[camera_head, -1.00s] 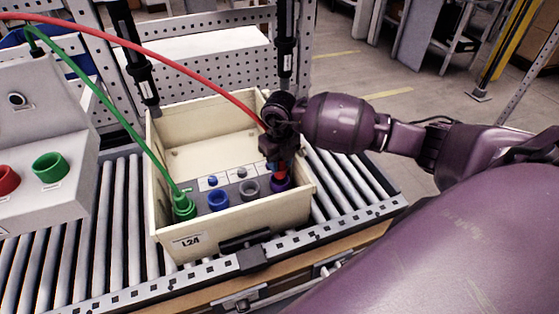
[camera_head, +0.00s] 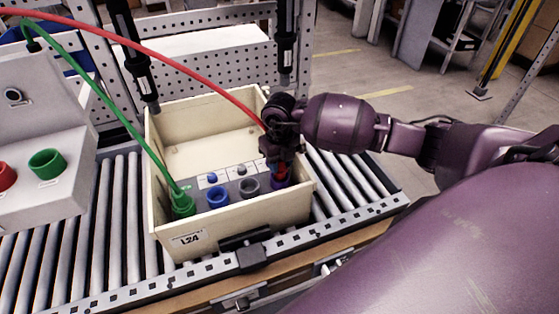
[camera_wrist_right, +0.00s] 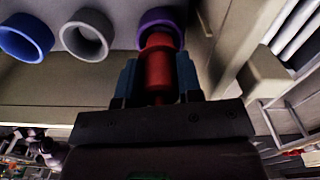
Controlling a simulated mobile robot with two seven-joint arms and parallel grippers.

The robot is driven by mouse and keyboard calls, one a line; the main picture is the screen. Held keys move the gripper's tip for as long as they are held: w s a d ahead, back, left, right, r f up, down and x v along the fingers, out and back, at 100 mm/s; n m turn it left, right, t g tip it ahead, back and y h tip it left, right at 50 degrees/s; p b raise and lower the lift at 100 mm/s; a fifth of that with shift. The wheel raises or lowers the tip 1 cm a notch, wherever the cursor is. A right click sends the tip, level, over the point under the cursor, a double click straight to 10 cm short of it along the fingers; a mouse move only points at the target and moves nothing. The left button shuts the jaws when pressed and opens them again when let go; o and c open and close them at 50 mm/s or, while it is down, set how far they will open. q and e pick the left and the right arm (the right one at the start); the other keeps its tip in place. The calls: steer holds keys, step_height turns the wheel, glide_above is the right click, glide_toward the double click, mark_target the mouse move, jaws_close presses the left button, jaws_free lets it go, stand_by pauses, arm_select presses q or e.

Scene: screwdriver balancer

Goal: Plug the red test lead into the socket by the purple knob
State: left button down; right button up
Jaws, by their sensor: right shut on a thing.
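My right gripper (camera_head: 279,160) is shut on the red plug (camera_wrist_right: 158,65) of the red test lead (camera_head: 190,66). It holds the plug over the purple socket (camera_head: 281,183) at the right end of the socket row in the beige box. In the right wrist view the plug's far end meets the purple socket ring (camera_wrist_right: 160,20) and appears to be in its mouth; how deep it sits I cannot tell. The dark fingers flank the plug. The purple knob is hidden behind my gripper. My left gripper is not in view.
The green plug (camera_head: 183,204) sits in the left socket. The blue socket (camera_head: 217,197) and grey socket (camera_head: 249,188) are empty. The box wall (camera_head: 306,180) is close on the right. A grey console (camera_head: 38,180) stands at left; rollers (camera_head: 110,220) lie around the box.

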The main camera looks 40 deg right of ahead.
steer(key=shift+f+b, duration=0.3)
steer(key=shift+f, duration=0.25)
steer(key=shift+f+b, duration=0.5)
steer(key=shift+f, duration=0.3)
steer(key=o, duration=1)
steer(key=shift+r, duration=0.15)
steer(key=shift+r, duration=0.3)
step_height(320, 180, up, 10)
